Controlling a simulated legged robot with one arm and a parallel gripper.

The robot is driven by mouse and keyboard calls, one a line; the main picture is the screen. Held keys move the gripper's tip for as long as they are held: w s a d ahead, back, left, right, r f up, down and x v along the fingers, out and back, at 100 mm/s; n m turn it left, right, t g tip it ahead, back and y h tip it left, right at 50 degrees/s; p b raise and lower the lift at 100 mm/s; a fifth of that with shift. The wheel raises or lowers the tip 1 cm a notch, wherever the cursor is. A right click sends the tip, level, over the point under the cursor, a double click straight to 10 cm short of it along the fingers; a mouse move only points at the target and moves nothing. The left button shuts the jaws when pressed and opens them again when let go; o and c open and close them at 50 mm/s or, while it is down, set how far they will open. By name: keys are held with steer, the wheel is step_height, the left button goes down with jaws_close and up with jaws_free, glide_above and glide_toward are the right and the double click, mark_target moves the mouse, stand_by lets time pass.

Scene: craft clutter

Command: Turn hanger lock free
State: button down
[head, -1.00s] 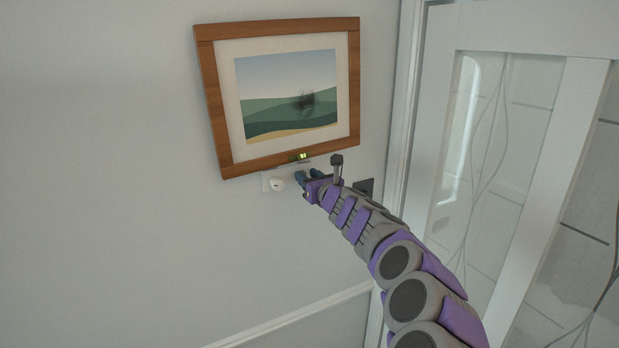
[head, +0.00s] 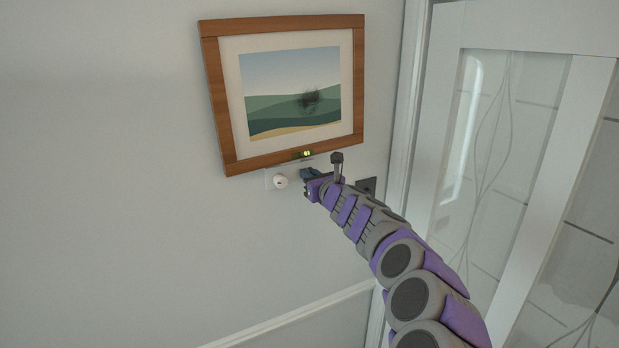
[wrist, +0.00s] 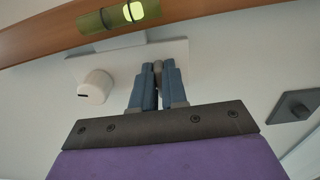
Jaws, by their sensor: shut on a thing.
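A wood-framed picture (head: 228,93) hangs on the wall, its lower edge tilted. Below it, a white plate (wrist: 85,68) carries a white round knob (wrist: 95,87) with a dark slot; the knob also shows in the head view (head: 280,181). My gripper (wrist: 158,76) is at the plate, right of the knob and apart from it. Its blue fingers are shut on a small grey piece (wrist: 158,67), which looks like the hanger lock. The fingers hide most of this piece, so its angle cannot be told.
A green bubble level (wrist: 125,14) sits on the frame's lower edge, just above the plate. A dark square fixture (wrist: 292,106) is on the wall to the right. A white door with glass panels (head: 500,150) stands farther right. The wall at left is bare.

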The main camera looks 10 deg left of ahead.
steer(key=shift+s+a+f+n+b, duration=0.1)
steer(key=shift+a+f+n+b, duration=0.1)
steer(key=shift+n+b, duration=2.55)
steer(key=shift+s+a+f+n+b, duration=0.1)
steer(key=shift+f+n+b, duration=0.15)
steer(key=shift+n+b, duration=2.5)
steer(key=shift+a+f+n+b, duration=0.2)
steer(key=shift+n+b, duration=2.1)
steer(key=shift+n, duration=0.9)
steer(key=c, duration=1.4)
jaws_free()
steer(key=shift+s, duration=0.15)
steer(key=shift+o, duration=1.2)
steer(key=shift+a, duration=0.1)
steer(key=shift+r, duration=0.1)
steer(key=b+v, duration=0.1)
steer(key=v, duration=1.6)
